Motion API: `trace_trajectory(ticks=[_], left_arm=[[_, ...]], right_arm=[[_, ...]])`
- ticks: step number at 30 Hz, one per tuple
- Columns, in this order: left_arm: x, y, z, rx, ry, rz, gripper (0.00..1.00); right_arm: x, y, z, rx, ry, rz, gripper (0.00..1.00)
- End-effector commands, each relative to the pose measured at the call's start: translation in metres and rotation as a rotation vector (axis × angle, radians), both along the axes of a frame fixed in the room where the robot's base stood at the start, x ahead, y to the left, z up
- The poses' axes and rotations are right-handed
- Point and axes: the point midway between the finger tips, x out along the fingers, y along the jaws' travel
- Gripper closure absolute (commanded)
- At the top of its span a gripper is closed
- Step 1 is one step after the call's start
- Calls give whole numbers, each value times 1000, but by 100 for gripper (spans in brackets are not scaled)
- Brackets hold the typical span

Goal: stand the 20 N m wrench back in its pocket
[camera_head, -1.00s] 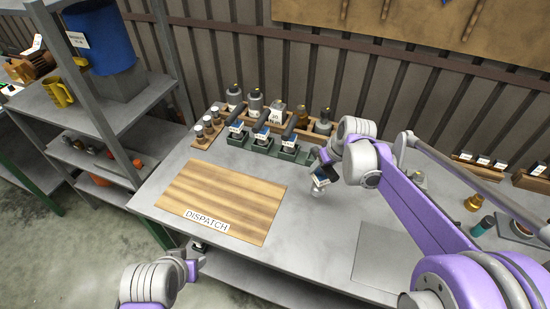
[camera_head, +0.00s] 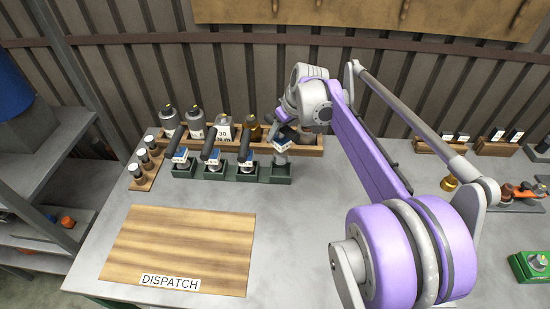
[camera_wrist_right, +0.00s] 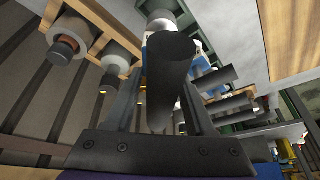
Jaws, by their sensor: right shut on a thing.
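My right gripper (camera_head: 287,118) is at the right end of the green pocket row, shut on a wrench (camera_head: 281,137) with a dark handle and a blue-and-white label. The wrench's grey lower end is over the rightmost green pocket (camera_head: 281,178); I cannot tell whether it is inside or just above. In the right wrist view the dark handle (camera_wrist_right: 170,62) lies between the two fingers. Its torque marking is not readable. Three similar wrenches (camera_head: 211,152) stand tilted in the other green pockets. My left gripper is out of view.
A wooden rack (camera_head: 305,139) with grey and brass fittings stands close behind the pockets. The wooden DISPATCH board (camera_head: 180,245) is in front. The grey table (camera_head: 295,235) is clear front right.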

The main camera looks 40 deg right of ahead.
Motion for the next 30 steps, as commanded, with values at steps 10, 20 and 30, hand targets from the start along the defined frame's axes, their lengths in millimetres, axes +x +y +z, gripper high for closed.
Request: trace_trajectory(ticks=[10, 20, 30], left_arm=[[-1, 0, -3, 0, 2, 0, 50], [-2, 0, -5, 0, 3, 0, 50], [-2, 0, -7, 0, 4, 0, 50]], right_arm=[[1, 0, -43, 0, -1, 1, 100], [1, 1, -74, 0, -1, 1, 100], [1, 1, -77, 0, 0, 1, 42]])
